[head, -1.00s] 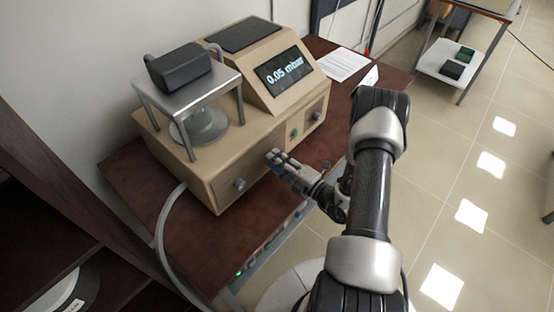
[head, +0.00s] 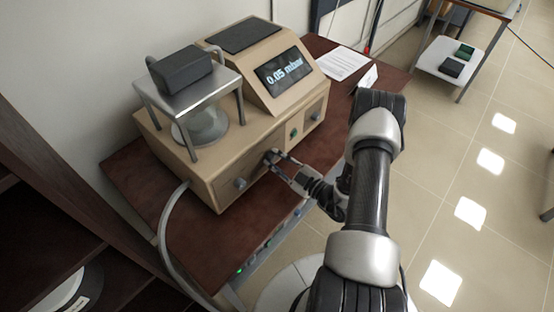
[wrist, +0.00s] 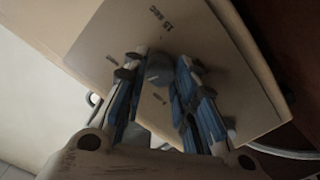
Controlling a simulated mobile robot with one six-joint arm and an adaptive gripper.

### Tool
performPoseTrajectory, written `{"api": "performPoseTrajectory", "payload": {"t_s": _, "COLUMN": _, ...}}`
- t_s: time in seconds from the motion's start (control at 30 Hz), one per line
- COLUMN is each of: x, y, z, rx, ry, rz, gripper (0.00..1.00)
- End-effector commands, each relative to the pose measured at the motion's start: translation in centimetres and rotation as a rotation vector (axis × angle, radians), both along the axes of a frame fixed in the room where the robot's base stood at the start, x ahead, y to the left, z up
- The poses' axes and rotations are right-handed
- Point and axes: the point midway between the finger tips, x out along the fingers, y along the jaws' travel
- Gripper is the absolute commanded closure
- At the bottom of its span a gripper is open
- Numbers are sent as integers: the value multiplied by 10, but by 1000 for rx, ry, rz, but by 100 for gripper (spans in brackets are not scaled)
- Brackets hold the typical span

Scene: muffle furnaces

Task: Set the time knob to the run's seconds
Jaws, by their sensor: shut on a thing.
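The beige bench unit (head: 215,181) stands on a dark red-brown table, and its display (head: 284,72) reads 0.05 mbar. My gripper (head: 275,160) is at the middle of the unit's front face, shut on a round grey knob. In the wrist view the knob (wrist: 158,72) sits between my two blue-padded fingers (wrist: 158,88). A printed mark that seems to read 15 sec (wrist: 172,22) shows on the panel beside it. The knob's pointer and the other dial marks are hidden or too blurred to read.
Another knob (head: 239,184) is at the left of the front face; a green switch (head: 294,133) and a further knob (head: 316,116) are to the right. A metal stand (head: 190,103) carries a dark block (head: 180,70). A grey hose (head: 163,225) curves down at left.

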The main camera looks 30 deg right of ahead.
Motion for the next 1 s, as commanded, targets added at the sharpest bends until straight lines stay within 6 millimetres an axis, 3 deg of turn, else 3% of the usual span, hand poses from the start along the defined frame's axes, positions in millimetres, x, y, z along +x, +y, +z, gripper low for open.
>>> {"api": "performPoseTrajectory", "payload": {"t_s": 0.5, "x": 0, "y": -1, "z": 0, "rx": 303, "ry": 109, "rz": 1, "gripper": 98}}
{"api": "performPoseTrajectory", "payload": {"t_s": 1.0, "x": 0, "y": -1, "z": 0, "rx": 353, "ry": 127, "rz": 1, "gripper": 98}}
